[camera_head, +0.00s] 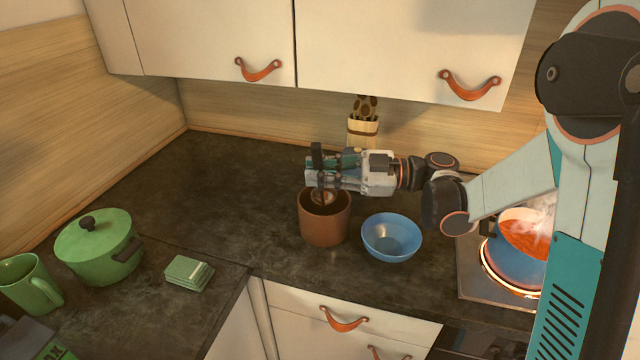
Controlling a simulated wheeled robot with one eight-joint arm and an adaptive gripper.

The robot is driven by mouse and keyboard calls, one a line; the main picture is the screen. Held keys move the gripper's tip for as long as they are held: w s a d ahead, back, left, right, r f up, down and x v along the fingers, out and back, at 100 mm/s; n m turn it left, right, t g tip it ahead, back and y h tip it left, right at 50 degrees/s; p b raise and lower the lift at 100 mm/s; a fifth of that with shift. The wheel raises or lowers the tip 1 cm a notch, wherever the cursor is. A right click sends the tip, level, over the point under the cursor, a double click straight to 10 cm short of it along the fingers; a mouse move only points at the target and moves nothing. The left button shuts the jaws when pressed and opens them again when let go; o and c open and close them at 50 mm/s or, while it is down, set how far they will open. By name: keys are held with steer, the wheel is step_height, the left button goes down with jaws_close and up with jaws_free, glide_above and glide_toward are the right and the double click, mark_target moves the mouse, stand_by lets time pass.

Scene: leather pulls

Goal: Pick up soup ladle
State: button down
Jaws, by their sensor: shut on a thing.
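My gripper (316,174) reaches in from the right, level above the brown pot (325,228). It is shut on the soup ladle (323,197). A dark upright piece, which looks like the ladle's handle, stands at the fingertips. The ladle's small round metallic bowl shows below the fingers, at the pot's mouth. I cannot tell whether the bowl touches the pot's rim or inner wall. The fingers hide the middle of the ladle.
A blue bowl (391,238) stands right of the pot. A steaming pot of orange soup (522,241) sits on a glowing burner at right. A utensil holder (362,132) stands behind my gripper. White cupboards (400,45) hang above. A green lidded pot (98,250) stands left.

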step_height(320, 180, up, 13)
steer(key=p, duration=0.3)
steer(key=shift+p, duration=0.35)
steer(key=shift+d, duration=0.15)
